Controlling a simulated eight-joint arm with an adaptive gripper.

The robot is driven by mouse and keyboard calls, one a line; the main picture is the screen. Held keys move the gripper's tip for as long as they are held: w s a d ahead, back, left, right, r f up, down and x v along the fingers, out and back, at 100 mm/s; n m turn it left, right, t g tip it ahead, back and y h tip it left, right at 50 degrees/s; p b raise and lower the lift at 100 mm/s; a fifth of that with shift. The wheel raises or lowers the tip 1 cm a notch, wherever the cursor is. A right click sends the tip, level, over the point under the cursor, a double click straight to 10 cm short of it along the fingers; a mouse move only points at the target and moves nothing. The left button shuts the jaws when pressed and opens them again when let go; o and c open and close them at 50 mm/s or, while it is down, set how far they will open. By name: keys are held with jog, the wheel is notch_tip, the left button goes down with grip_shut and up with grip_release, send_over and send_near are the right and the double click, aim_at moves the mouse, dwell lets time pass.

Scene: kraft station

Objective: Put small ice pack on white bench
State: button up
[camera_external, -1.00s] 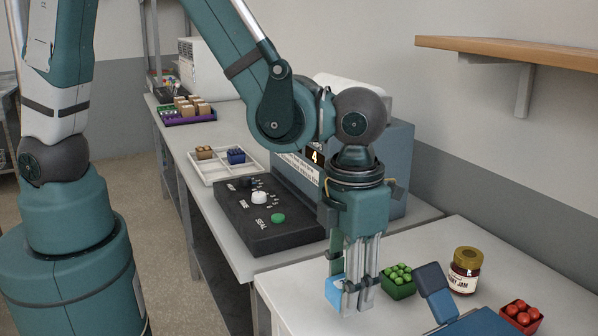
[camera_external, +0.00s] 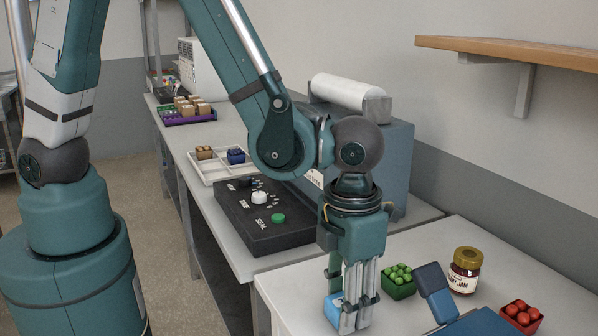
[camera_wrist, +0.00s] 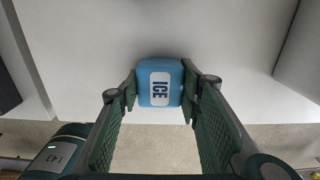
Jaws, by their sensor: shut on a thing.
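The small ice pack (camera_wrist: 161,88) is a blue block with a white label reading ICE. In the wrist view it sits between the two fingers of my gripper (camera_wrist: 161,98), which touch its sides. In the external view the ice pack (camera_external: 332,309) shows partly behind the fingers of my gripper (camera_external: 349,312). The white bench (camera_external: 283,292) lies beneath it, near its front left corner. The ice pack is at or just above the bench top; I cannot tell whether it touches.
To the right on the bench are a box of green items (camera_external: 398,283), a dark blue object (camera_external: 437,296), a jam jar (camera_external: 466,270) and a box of red items (camera_external: 521,315). A black control panel (camera_external: 262,215) lies on the bench behind. The bench's front edge is close.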

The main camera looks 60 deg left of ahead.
jog(key=shift+f, duration=0.2)
jog(key=o, duration=1)
jog(key=shift+c, duration=0.2)
jog(key=shift+r, duration=0.2)
notch_tip(320, 180, up, 12)
jog(key=shift+p, duration=0.4)
dwell(0.4)
